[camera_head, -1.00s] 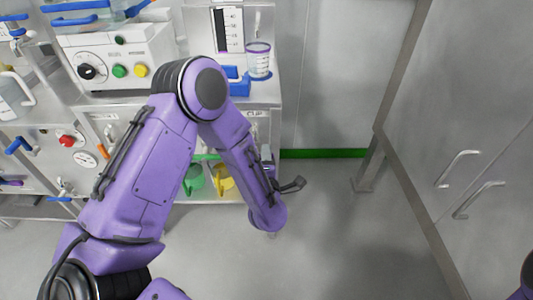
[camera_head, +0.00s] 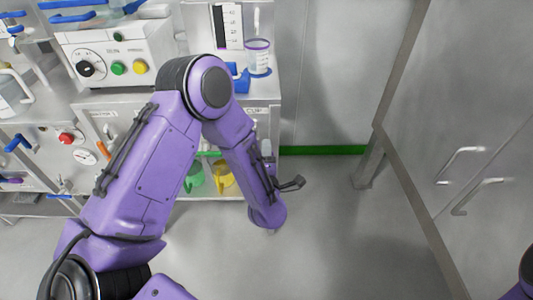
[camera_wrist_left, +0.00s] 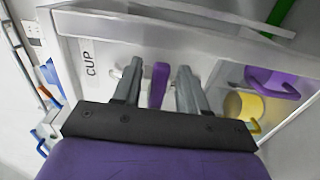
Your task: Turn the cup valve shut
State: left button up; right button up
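The cup valve's purple lever handle (camera_wrist_left: 160,82) shows in the left wrist view, on a pale panel beside the label CUP (camera_wrist_left: 90,57). My left gripper (camera_wrist_left: 158,68) is open, with one grey finger on each side of the handle and a small gap to each. The handle's lower end is hidden behind the gripper's dark base. In the head view my purple left arm covers most of the valve and the gripper. A clear cup with a purple rim (camera_head: 257,57) stands on the bench above. My right gripper is out of view.
A yellow jug (camera_wrist_left: 244,106) and a purple one (camera_wrist_left: 272,84) are on the shelf right of the panel. The head view also shows a green jug (camera_head: 194,176). A control box (camera_head: 112,55) stands on the bench. Floor to the right is clear, before grey cabinets (camera_head: 480,110).

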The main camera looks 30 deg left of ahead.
pick_arm(q)
jog(key=v, duration=1)
jog(key=shift+s, duration=0.25)
jog(key=shift+d, duration=0.1)
